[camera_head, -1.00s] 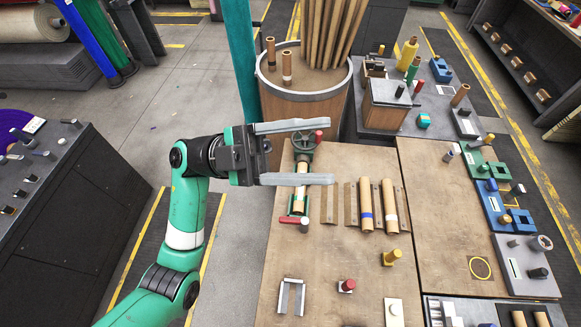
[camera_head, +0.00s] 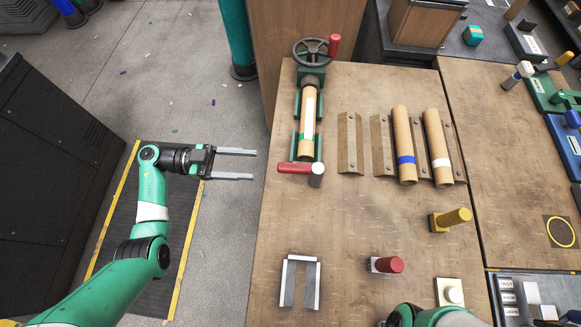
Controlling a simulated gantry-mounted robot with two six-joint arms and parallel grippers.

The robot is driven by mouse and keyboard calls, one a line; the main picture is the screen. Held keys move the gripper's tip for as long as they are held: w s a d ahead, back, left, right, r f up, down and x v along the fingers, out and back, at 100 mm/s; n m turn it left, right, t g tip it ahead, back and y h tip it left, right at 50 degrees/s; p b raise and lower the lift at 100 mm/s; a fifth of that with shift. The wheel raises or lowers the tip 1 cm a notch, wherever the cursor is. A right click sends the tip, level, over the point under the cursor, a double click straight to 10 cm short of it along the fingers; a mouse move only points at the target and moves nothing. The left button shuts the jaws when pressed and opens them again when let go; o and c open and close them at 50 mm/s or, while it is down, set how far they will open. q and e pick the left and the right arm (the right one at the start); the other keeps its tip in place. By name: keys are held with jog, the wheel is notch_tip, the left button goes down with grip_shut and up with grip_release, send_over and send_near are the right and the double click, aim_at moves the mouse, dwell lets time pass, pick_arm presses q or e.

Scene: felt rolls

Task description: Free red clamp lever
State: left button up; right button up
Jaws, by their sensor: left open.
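The red clamp lever (camera_head: 295,168) lies roughly level across the near end of a green clamp fixture, its red handle pointing left and a grey round piece at its right end.
Two tan rolls, one blue-banded (camera_head: 404,145) and one white-banded (camera_head: 437,148), lie in brackets to the right. An empty bracket (camera_head: 350,143) stands between. Nearer are a yellow knob (camera_head: 452,219), a red knob (camera_head: 387,265) and a grey U-shaped holder (camera_head: 299,282).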

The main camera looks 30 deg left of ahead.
pick_arm(q)
jog(key=b, duration=0.2)
send_near(311, 169)
jog(key=x, duration=0.3)
jog(key=f+x, duration=0.1)
jog(key=x, duration=0.1)
jog(key=shift+w, duration=0.3)
grip_shut()
dwell(0.9)
